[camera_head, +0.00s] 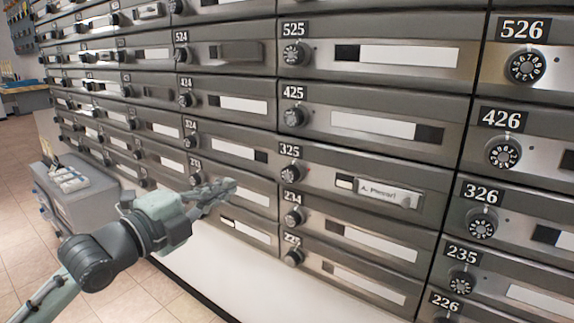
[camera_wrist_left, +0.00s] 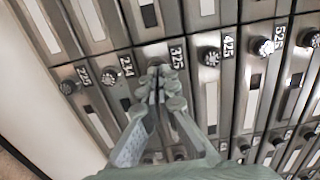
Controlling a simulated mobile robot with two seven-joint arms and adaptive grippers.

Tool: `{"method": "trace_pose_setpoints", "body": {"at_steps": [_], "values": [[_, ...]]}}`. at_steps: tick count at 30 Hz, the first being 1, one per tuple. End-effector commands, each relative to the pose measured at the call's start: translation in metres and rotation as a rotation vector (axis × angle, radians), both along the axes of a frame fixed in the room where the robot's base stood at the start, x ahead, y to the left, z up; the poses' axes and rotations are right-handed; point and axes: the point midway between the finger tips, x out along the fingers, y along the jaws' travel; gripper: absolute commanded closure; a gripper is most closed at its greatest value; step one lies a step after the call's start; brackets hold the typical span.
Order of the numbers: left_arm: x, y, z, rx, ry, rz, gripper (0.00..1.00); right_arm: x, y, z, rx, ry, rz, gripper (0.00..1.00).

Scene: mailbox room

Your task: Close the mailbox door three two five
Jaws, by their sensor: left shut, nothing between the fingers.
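The mailbox door 325 (camera_head: 322,174) is in the middle right of the head view, with a round dial and a name plate (camera_head: 390,195) on its right part. It looks about level with the doors around it; I cannot tell if a small gap remains. My left gripper (camera_head: 233,185) is shut and empty, in front of the doors left of 325. In the left wrist view, the shut fingertips (camera_wrist_left: 158,82) overlap the area by the 325 label (camera_wrist_left: 177,57) and hide much of that door. Contact cannot be told. My right gripper is not in view.
Rows of similar doors surround it: 425 (camera_head: 375,122) above, 326 (camera_head: 482,212) to the right. Below are more doors and a white base panel (camera_head: 240,270). A grey cart or bin (camera_head: 75,200) stands at left on the tiled floor.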

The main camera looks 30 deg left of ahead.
Motion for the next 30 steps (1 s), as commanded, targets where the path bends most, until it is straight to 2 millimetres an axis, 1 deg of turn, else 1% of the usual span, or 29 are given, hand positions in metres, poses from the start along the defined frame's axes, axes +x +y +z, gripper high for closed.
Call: {"method": "trace_pose_setpoints", "body": {"at_steps": [5, 8, 9, 21, 27, 30], "values": [[0.013, 0.000, 0.000, -0.002, -0.004, 0.000, 1.00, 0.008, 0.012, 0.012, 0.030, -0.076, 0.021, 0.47], [0.026, -0.001, 0.001, 0.001, -0.006, 0.000, 1.00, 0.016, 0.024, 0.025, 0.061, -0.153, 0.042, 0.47], [0.033, 0.000, 0.003, -0.002, -0.006, 0.001, 1.00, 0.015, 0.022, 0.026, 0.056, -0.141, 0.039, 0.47], [0.104, -0.003, 0.003, -0.002, -0.004, 0.000, 1.00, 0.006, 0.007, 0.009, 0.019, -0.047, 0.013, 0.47], [0.129, -0.004, 0.001, -0.001, -0.002, 0.001, 1.00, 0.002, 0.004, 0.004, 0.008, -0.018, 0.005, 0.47], [0.136, -0.005, 0.001, 0.001, -0.001, 0.000, 1.00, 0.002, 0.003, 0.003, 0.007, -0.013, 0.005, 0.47]]}}
